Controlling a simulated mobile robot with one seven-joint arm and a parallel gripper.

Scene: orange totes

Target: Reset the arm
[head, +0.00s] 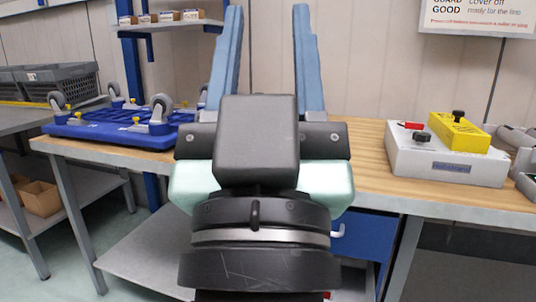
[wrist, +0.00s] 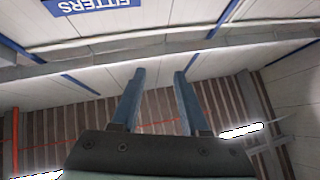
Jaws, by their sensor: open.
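My gripper (head: 268,62) is in the middle of the head view, with its two blue fingers pointing up and wide apart. Nothing is between the fingers. The dark palm and wrist of my arm fill the lower middle and hide part of the wooden workbench (head: 375,165) behind. In the wrist view my gripper (wrist: 158,75) is also open and empty, seen against the ceiling and upper walls.
On the bench, a blue wheeled dolly (head: 125,130) lies wheels up at the left. A white box (head: 445,165) with a yellow block (head: 450,133) stands at the right. Grey crates (head: 50,80) stand on the left table. A small shelf (head: 170,25) is behind.

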